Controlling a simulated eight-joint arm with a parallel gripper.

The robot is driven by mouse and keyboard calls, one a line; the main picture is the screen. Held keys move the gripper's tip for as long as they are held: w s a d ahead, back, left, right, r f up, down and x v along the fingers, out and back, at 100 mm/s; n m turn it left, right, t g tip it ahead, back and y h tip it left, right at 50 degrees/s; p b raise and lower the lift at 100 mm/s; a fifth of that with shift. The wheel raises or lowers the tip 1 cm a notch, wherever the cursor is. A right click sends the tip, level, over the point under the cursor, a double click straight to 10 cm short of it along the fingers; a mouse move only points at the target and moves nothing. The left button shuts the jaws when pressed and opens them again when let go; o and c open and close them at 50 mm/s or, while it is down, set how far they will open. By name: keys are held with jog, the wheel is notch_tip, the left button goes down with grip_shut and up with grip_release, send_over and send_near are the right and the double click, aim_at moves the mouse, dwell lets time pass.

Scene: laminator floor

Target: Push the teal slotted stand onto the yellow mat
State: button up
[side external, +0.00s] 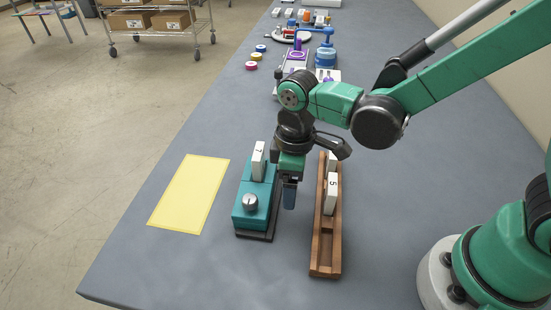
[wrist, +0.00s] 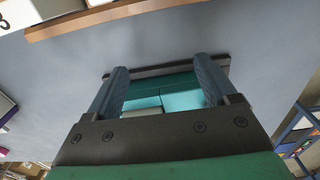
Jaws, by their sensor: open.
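The teal slotted stand (side external: 251,205) sits on the table on a dark base, with a white tile marked 7 upright in it and a silver knob on its near end. The yellow mat (side external: 189,195) lies flat to the left of the stand, with a gap of bare table between them. My gripper (side external: 290,195) is open and points down just right of the stand, between it and the wooden rack. In the wrist view the stand (wrist: 178,90) shows between and beyond my two fingers (wrist: 160,92). I cannot tell whether the fingers touch it.
A wooden rack (side external: 325,262) with white tiles, one marked 5, stands close on the right. Several coloured items, including a blue press (side external: 326,55) and small discs (side external: 256,57), are at the far end. The table's left edge runs beyond the mat. The near left table is clear.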

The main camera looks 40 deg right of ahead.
aim_at(247, 183)
jog(key=shift+f, duration=1.95)
jog(key=shift+r, duration=0.7)
jog(key=shift+w+a, duration=0.1)
jog(key=shift+w, duration=0.05)
jog(key=shift+w+a, duration=0.75)
jog(key=shift+a, duration=0.05)
jog(key=shift+w+a, duration=0.1)
jog(key=shift+w+a, duration=0.75)
jog(key=shift+w, duration=0.05)
jog(key=shift+w+a, duration=0.1)
jog(key=shift+a, duration=0.05)
jog(key=shift+w+a, duration=0.75)
jog(key=shift+w+a, duration=0.1)
jog(key=shift+w, duration=0.05)
